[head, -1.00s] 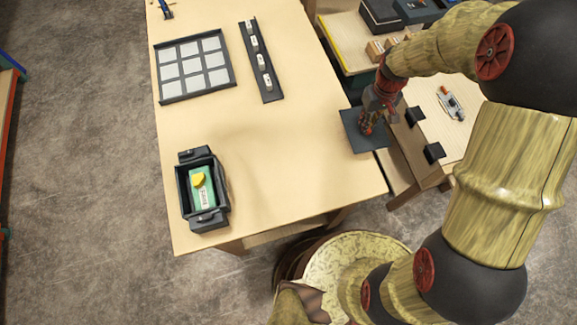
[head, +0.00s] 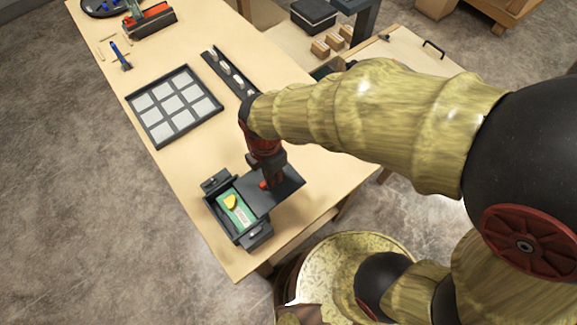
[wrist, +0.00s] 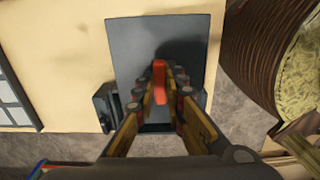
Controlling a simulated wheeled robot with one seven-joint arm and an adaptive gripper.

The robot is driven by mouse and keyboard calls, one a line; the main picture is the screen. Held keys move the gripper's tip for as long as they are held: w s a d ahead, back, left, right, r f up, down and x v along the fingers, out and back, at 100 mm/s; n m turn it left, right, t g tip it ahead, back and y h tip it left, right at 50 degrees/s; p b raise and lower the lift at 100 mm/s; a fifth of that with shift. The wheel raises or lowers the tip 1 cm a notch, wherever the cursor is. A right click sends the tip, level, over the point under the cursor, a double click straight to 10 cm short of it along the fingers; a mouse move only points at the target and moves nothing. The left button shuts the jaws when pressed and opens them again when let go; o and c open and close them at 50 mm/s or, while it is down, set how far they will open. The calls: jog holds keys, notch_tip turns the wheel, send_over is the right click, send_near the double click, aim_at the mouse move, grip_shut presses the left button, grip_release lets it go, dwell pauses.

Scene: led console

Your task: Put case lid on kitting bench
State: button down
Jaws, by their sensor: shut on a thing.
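The case lid (head: 288,192) is a flat dark grey plate with a small red handle (wrist: 159,75). My gripper (head: 265,184) is shut on this handle; in the wrist view the fingers (wrist: 160,92) pinch it from both sides. The lid (wrist: 125,45) is over the near part of the wooden bench (head: 215,240), just right of the open dark case (head: 210,204), and overlaps the case's right edge in the head view. Whether it touches the bench or case, I cannot tell. The case holds a green board with a yellow piece (head: 230,202).
A dark tray with grey squares (head: 174,105) and a narrow dark rack with white pieces (head: 231,72) lie farther back. A blue-handled tool (head: 121,56) lies at the back left. Another wooden table (head: 400,55) stands beyond. The bench's near left strip is clear.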

jog(key=w+d+f+b, duration=0.2)
jog(key=w+d+f, duration=0.2)
jog(key=w+d, duration=0.3)
send_over(300, 168)
jog(key=f, duration=0.3)
jog(key=f+b, duration=0.1)
jog(key=shift+s+a+f, duration=0.2)
jog(key=shift+s+f, duration=0.1)
jog(key=shift+f, duration=0.1)
jog(key=shift+w+d+f, duration=0.1)
jog(key=shift+f, duration=0.1)
jog(key=shift+w+d+f+b, duration=0.1)
jog(key=shift+f+b, duration=0.25)
jog(key=shift+f, duration=0.55)
jog(key=shift+w+d+f+b, duration=0.1)
jog(key=shift+f+b, duration=0.2)
jog(key=shift+f, duration=0.55)
jog(key=shift+f, duration=0.2)
jog(key=c, duration=1.8)
grip_release()
jog(key=shift+c, duration=0.2)
